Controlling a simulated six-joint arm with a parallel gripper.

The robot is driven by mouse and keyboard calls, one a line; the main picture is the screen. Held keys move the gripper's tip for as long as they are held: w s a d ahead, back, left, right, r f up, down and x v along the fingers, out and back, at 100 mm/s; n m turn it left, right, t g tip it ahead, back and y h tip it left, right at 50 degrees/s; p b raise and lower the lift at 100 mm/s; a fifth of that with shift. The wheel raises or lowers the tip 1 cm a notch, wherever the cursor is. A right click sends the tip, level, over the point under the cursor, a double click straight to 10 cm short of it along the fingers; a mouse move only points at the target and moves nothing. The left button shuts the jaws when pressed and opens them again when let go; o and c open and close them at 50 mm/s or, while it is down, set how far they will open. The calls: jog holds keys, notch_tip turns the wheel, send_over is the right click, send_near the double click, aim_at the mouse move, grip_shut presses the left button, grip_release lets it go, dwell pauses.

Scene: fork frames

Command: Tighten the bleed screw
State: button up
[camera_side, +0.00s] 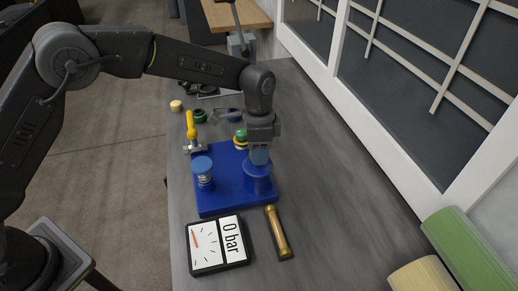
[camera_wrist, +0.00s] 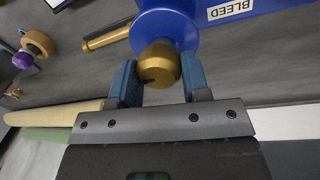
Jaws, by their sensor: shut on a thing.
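The bleed screw (camera_wrist: 158,64) is a brass, rounded head with a dark slot, on top of a round blue post (camera_wrist: 163,25). The blue block beside it carries a white "BLEED" label (camera_wrist: 230,9). My gripper (camera_wrist: 160,76) has its two blue fingers on either side of the brass head, shut on it. In the side view my gripper (camera_side: 260,156) points down over the blue post (camera_side: 258,178) at the right of the blue base (camera_side: 228,197); the screw is hidden there by the fingers.
A gauge (camera_side: 218,243) reading "0 bar" and a brass cylinder (camera_side: 278,232) lie in front of the base. A blue knob on a spring (camera_side: 203,168) and a yellow-handled valve (camera_side: 192,128) stand left. Green and tan rolls (camera_side: 465,250) lie at right. Grey bench right of the base is clear.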

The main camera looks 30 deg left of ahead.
jog(key=m, duration=0.4)
jog(key=shift+d+m+y, duration=0.1)
jog(key=shift+m+y, duration=0.2)
jog(key=m, duration=0.4)
jog(key=shift+s, duration=0.1)
jog(key=m+y, duration=0.1)
jog(key=m, duration=0.4)
jog(key=shift+s+r, duration=0.1)
jog(key=shift+m+t, duration=0.3)
jog(key=shift+m, duration=2)
jog(key=shift+r, duration=0.1)
jog(key=o, duration=0.9)
jog(key=shift+s, duration=0.1)
jog(key=shift+o, duration=0.2)
